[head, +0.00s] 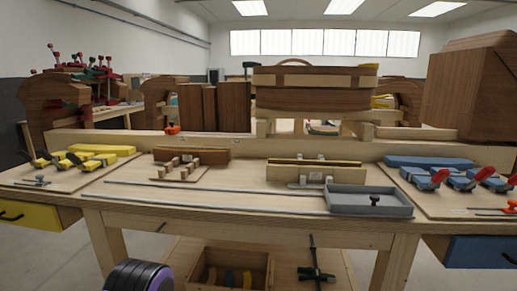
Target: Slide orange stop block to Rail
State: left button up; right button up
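A small orange block (172,129) sits at the back of the workbench, on or against the top of a long pale wooden beam (110,141). Its exact contact with the beam is too small to tell. Two thin grey metal rails run along the bench top, a rear one (225,188) and a front one (200,204). The right end of the front rail meets a grey tray. I cannot tell which of these the task calls Rail. Neither of my grippers is in view.
The grey tray (345,212) holds a black knob. Wooden strips (315,163) and a brown block (190,153) on small pegs stand mid-bench. Yellow clamps (60,158) lie left, blue clamps (465,181) right. A large wooden form (318,98) stands behind. The bench front between the rails is clear.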

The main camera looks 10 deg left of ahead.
aim_at(173, 130)
jog(key=u, duration=2.5)
jog(key=i, duration=2.05)
jog(key=z, duration=2.9)
